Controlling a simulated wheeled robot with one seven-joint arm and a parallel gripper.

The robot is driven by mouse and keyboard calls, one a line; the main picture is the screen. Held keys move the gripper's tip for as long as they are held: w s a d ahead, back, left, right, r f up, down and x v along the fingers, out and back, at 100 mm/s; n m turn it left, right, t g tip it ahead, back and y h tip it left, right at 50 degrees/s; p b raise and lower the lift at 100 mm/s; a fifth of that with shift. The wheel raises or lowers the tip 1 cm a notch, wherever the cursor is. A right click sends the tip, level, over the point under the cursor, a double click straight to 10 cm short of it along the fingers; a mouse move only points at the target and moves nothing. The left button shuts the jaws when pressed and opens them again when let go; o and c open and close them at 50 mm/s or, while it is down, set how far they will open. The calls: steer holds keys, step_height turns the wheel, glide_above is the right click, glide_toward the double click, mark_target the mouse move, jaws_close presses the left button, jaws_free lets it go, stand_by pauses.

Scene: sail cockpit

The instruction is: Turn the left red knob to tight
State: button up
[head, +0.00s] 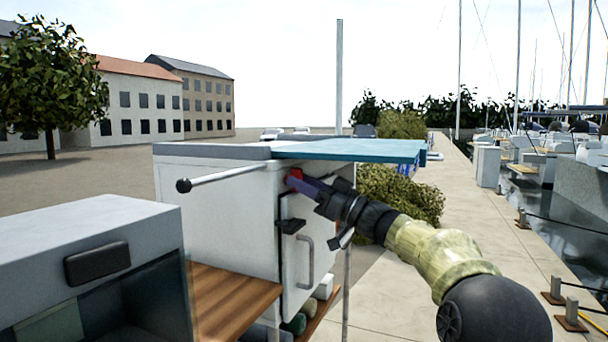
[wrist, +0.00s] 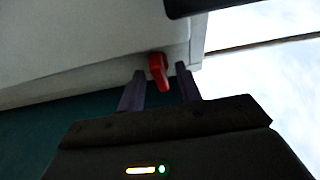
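A red knob (head: 294,177) sits on the white cabinet's upper side in the head view, partly hidden by my gripper. In the wrist view the red knob (wrist: 158,71) stands out from the white panel. My gripper (head: 300,182) reaches to it from the right. In the wrist view the two purple fingers of my gripper (wrist: 160,74) are apart, one on each side of the knob. A gap shows between the knob and each finger. Only one red knob shows, and no tight marking can be made out.
The white cabinet (head: 220,215) has a teal top (head: 360,150), a door handle (head: 305,262) and a black-knobbed lever (head: 183,186). A grey box (head: 90,235) and wooden bench (head: 225,300) stand at the lower left. Paved quay (head: 480,230) lies open to the right.

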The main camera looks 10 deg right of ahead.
jaws_close()
